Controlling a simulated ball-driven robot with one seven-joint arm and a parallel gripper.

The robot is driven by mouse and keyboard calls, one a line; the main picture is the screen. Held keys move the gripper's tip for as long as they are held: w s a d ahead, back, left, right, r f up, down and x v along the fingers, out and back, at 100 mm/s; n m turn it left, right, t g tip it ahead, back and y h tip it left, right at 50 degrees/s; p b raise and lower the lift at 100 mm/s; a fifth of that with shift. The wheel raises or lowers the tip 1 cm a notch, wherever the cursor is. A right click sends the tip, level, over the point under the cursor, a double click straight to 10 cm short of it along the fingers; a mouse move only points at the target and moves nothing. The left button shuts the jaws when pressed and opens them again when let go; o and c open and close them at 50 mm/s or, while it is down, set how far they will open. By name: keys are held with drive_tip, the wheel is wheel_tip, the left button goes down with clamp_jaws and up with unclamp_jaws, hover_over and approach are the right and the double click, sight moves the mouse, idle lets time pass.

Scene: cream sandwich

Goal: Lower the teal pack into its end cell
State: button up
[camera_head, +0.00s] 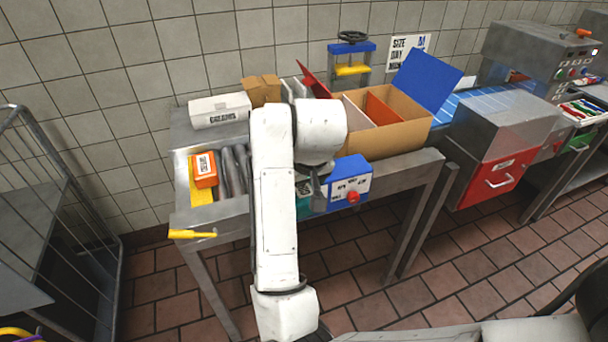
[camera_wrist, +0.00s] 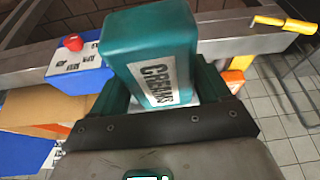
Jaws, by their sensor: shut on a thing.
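The teal pack (camera_wrist: 150,40) has a white label reading CREAMS and is held between the jaws of my gripper (camera_wrist: 160,88). In the head view only part of the pack (camera_head: 304,208) shows behind my arm, in front of the table and left of a blue control box. The open cardboard carton (camera_head: 408,136) stands on the table behind and right of it, with a blue flap, a red flap and orange and white dividers. The pack is outside the carton. My arm hides part of the carton, and I cannot tell which cell is the end cell.
The blue control box (camera_head: 349,184) with a red button is on the table's front edge. A white CREAMS box (camera_head: 219,110) and an orange pack (camera_head: 204,170) are at the left. A yellow handle (camera_head: 192,234) sticks out front-left. A hand press (camera_head: 351,66) stands behind the carton.

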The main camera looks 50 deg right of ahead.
drive_tip(key=a+f+n+y, duration=0.2)
drive_tip(key=a+f+n, duration=0.4)
drive_tip(key=a+f, duration=1.1)
drive_tip(key=a, duration=0.3)
drive_tip(key=shift+w+a+f+t, duration=0.3)
drive_tip(key=shift+w+a+f, duration=0.05)
drive_tip(key=shift+a+f, duration=0.05)
drive_tip(key=shift+s, duration=0.15)
